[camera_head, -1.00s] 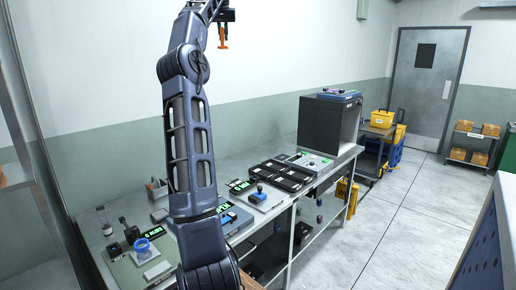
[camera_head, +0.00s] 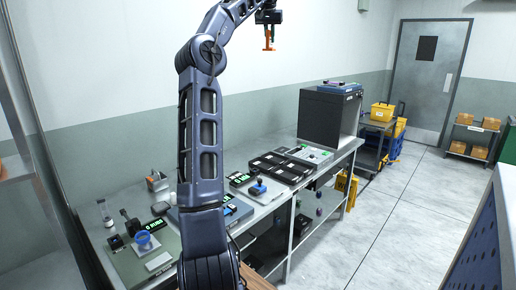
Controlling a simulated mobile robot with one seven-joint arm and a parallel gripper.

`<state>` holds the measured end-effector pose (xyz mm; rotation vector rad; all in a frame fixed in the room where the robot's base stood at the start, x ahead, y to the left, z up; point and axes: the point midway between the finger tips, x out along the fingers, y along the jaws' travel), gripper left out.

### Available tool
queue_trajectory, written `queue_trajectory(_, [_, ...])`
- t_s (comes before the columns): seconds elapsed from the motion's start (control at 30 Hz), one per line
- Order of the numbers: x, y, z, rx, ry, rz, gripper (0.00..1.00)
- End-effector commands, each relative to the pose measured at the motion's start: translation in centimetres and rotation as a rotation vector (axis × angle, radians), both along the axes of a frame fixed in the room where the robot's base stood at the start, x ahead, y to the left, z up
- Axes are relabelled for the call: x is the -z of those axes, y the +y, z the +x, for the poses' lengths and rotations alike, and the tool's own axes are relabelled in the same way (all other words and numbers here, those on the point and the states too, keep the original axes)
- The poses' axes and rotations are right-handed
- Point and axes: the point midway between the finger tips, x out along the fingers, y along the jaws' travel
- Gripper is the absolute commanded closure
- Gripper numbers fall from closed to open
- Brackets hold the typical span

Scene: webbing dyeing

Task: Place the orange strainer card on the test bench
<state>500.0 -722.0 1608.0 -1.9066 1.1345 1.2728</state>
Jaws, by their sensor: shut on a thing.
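My gripper (camera_head: 268,17) is high in front of the wall, above the far part of the bench. It is shut on the orange strainer card (camera_head: 268,38), which hangs below it in the air, clear of everything. The card looks small and narrow from here, and its upper part is hidden at the jaws. The long grey test bench (camera_head: 283,202) runs along the wall below, with its top crowded by equipment. My arm hides part of the bench's near half.
A cart with a yellow bin (camera_head: 381,112) stands beyond.

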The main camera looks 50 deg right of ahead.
Motion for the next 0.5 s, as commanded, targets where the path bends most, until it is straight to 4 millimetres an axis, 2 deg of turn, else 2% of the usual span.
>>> queue_trajectory(0.27, [1.9, -0.6, 0.8, -0.004, -0.002, 0.007, 1.0])
queue_trajectory(0.37, [2.9, -0.6, 1.7, -0.013, -0.003, 0.009, 1.0])
queue_trajectory(0.5, [4.6, -0.2, 4.0, -0.04, -0.001, 0.011, 1.0])
